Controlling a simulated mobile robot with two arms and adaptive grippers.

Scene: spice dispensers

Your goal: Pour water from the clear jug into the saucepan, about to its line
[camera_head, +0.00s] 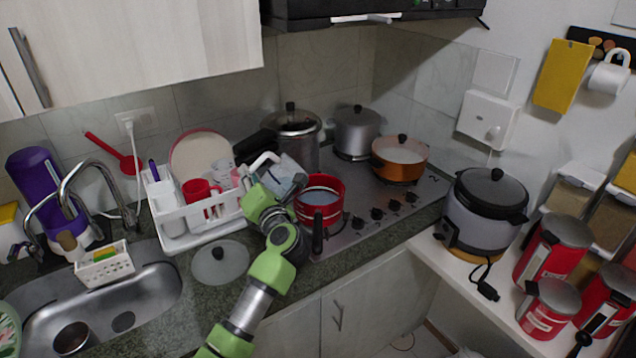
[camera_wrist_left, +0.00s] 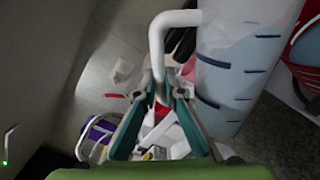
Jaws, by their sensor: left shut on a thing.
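The clear jug (camera_head: 287,180) has a white handle (camera_head: 262,161) and is held at the left edge of the red saucepan (camera_head: 334,210); it looks tilted towards the pan. In the left wrist view the jug (camera_wrist_left: 232,75) shows blue level marks, and its handle (camera_wrist_left: 172,20) runs down between my fingers. My left gripper (camera_wrist_left: 160,92) is shut on this handle. The saucepan rim shows at the right edge of the wrist view (camera_wrist_left: 308,30). The pan holds a blue-grey surface; its line and any falling stream cannot be made out. My right gripper is out of view.
The saucepan stands on the hob (camera_head: 350,236), its dark handle pointing forward. An orange pot (camera_head: 399,170) and two steel pots stand behind it. A white dish rack (camera_head: 180,238) is close on the left. A glass lid (camera_head: 220,263) lies on the counter.

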